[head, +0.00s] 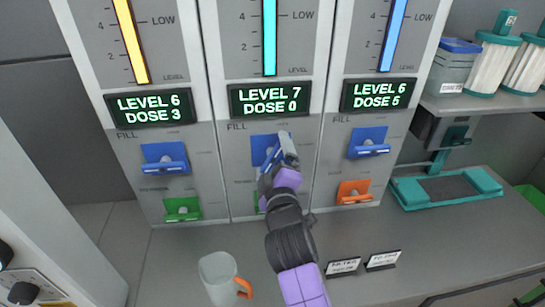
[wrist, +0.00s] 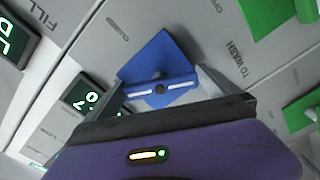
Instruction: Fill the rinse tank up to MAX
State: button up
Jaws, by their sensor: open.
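Three tank panels stand side by side, each with a level gauge, a display and a blue FILL lever. The middle display (head: 269,99) reads LEVEL 7, DOSE 0, below a cyan gauge (head: 270,38). My gripper (head: 280,150) is at the middle blue lever (head: 259,142), partly covering it. In the wrist view, the blue lever (wrist: 160,62) lies between my open fingers (wrist: 160,95); I cannot tell whether they touch it. OPEN and CLOSED markings show beside it. The tank names and a MAX mark are not readable.
The left display (head: 149,107) reads LEVEL 6, DOSE 3; the right display (head: 378,95) reads LEVEL 6, DOSE 5. Lower levers are green (head: 181,209) at left and orange (head: 354,192) at right. A mug (head: 218,277) and small signs (head: 383,260) stand on the counter.

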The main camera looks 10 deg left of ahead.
jog(key=shift+c, duration=0.4)
jog(key=c, duration=1)
jog(key=shift+f+m+b, duration=0.1)
jog(key=shift+m+b, duration=0.2)
jog(key=shift+b, duration=0.05)
jog(key=m+b, duration=0.3)
jog(key=m, duration=0.1)
jog(key=shift+f+m+b, duration=0.15)
jog(key=shift+m+b, duration=0.15)
jog(key=shift+b, duration=0.05)
jog(key=m+b, duration=0.2)
jog(key=m, duration=0.2)
jog(key=shift+b, duration=0.35)
jog(key=shift+m+b, duration=0.55)
jog(key=shift+m, duration=0.65)
